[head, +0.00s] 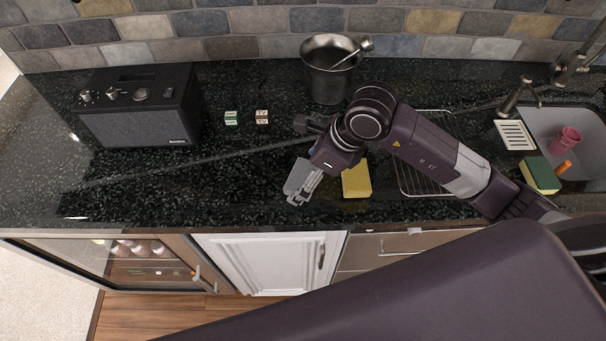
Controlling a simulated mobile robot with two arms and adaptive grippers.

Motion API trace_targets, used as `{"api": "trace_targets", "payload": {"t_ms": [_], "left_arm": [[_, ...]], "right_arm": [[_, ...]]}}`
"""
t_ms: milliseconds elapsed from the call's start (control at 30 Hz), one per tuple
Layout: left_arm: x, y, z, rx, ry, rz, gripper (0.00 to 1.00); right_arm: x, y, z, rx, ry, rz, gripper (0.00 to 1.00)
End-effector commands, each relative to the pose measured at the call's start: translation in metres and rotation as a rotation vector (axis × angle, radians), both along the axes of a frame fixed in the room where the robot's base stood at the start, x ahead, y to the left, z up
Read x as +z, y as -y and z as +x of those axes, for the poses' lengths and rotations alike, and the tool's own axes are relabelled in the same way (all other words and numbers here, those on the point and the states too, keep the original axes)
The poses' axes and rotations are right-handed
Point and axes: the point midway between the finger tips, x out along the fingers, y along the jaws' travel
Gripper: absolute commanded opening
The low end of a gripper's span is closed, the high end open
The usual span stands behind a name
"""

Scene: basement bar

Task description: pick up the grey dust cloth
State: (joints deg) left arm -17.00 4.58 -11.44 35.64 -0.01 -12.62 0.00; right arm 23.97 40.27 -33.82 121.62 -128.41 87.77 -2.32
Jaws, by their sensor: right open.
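The grey dust cloth (294,176) appears as a light grey patch on the black speckled counter (240,190), near its front edge. My right gripper (305,188) points down over it from the right and covers part of it. Its pale fingers are close in colour to the cloth, so the border between them is hard to make out. The right gripper is open. I cannot tell whether its fingers touch the cloth. My left gripper is not in view.
A yellow sponge or cloth (356,180) lies just right of the gripper. A metal bucket (327,80) with a utensil stands behind. A wire rack (412,178) and sink (585,120) are right. The front-left counter is clear.

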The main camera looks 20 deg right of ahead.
Motion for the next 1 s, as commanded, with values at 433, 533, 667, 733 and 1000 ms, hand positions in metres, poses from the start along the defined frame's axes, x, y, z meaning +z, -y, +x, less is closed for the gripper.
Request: {"api": "trace_targets", "payload": {"t_ms": [433, 533, 667, 733, 1000], "left_arm": [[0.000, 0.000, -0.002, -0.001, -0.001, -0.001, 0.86], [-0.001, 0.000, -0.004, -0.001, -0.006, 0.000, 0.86], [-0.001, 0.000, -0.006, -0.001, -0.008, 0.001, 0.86], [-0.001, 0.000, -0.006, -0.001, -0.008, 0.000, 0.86], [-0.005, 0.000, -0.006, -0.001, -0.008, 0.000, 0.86]], "right_arm": [[0.000, 0.000, 0.000, -0.001, -0.001, -0.001, 0.53], [0.000, 0.000, 0.000, -0.001, 0.000, 0.000, 0.45], [0.000, 0.000, 0.000, -0.001, 0.000, 0.000, 0.41], [0.001, 0.001, 0.000, -0.001, 0.000, 0.000, 0.41], [0.019, 0.000, 0.002, -0.001, 0.005, 0.000, 0.41]]}}
